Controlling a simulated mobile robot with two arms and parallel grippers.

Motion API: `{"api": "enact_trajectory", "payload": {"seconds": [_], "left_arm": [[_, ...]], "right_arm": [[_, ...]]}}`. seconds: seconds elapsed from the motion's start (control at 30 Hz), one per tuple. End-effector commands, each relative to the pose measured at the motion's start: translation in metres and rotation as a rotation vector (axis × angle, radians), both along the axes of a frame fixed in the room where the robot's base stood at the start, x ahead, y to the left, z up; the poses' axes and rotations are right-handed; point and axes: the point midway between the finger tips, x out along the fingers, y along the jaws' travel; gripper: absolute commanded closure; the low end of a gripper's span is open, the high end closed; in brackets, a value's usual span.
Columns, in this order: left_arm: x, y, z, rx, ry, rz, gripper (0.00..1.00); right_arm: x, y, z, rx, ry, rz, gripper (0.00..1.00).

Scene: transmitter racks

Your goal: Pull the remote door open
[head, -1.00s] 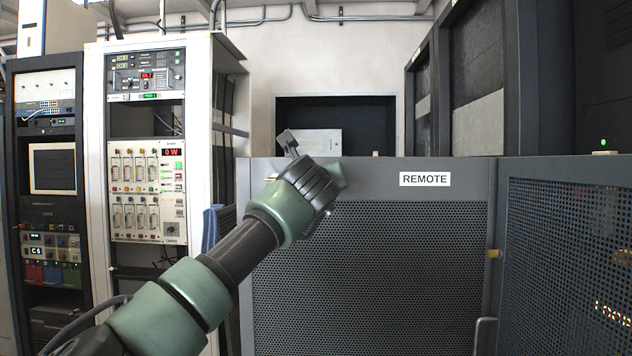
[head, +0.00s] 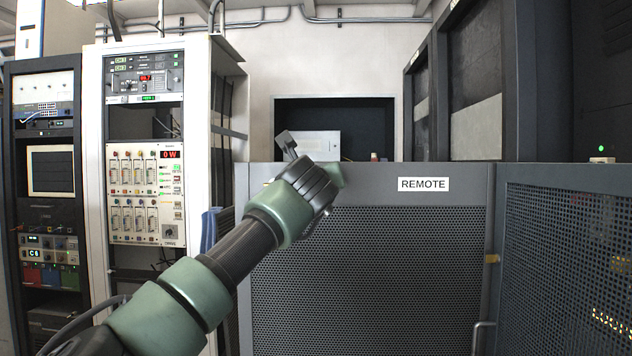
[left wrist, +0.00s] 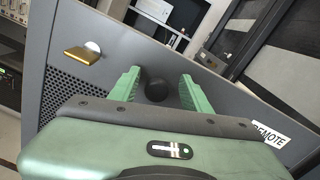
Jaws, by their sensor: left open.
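The remote door (head: 365,270) is a grey panel with a perforated mesh and a white REMOTE label (head: 423,184) near its top. It appears closed. In the left wrist view the door's upper face (left wrist: 210,98) fills the middle, tilted, and the label (left wrist: 268,136) is partly cut off by my gripper body. A round black knob (left wrist: 156,90) sits between the fingers. My left gripper (left wrist: 157,86) is open, with one green finger on each side of the knob; contact cannot be told. In the head view my left wrist hides the knob. My right gripper is not in view.
A brass latch piece (left wrist: 83,54) sticks out near the door's edge in the left wrist view. A mesh-fronted dark cabinet (head: 562,260) stands right of the door. Equipment racks, one white-framed (head: 197,150), stand at the left.

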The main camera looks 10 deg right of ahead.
Motion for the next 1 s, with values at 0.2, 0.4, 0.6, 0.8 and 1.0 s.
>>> {"api": "enact_trajectory", "payload": {"seconds": [0.2, 0.4, 0.6, 0.8, 1.0], "left_arm": [[0.000, 0.000, 0.052, 0.001, -0.001, -0.001, 0.52], [0.000, 0.000, 0.092, 0.001, -0.001, 0.000, 0.52], [0.000, 0.000, 0.131, 0.001, -0.002, 0.001, 0.52], [0.000, 0.000, 0.167, 0.000, -0.002, 0.000, 0.52], [0.000, 0.000, 0.186, 0.000, -0.001, -0.001, 0.52]], "right_arm": [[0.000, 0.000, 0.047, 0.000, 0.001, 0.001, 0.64], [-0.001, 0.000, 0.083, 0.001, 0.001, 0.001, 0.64], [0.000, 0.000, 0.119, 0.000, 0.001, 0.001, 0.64], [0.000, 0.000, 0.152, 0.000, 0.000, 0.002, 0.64], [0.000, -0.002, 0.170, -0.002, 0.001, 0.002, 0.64]]}}
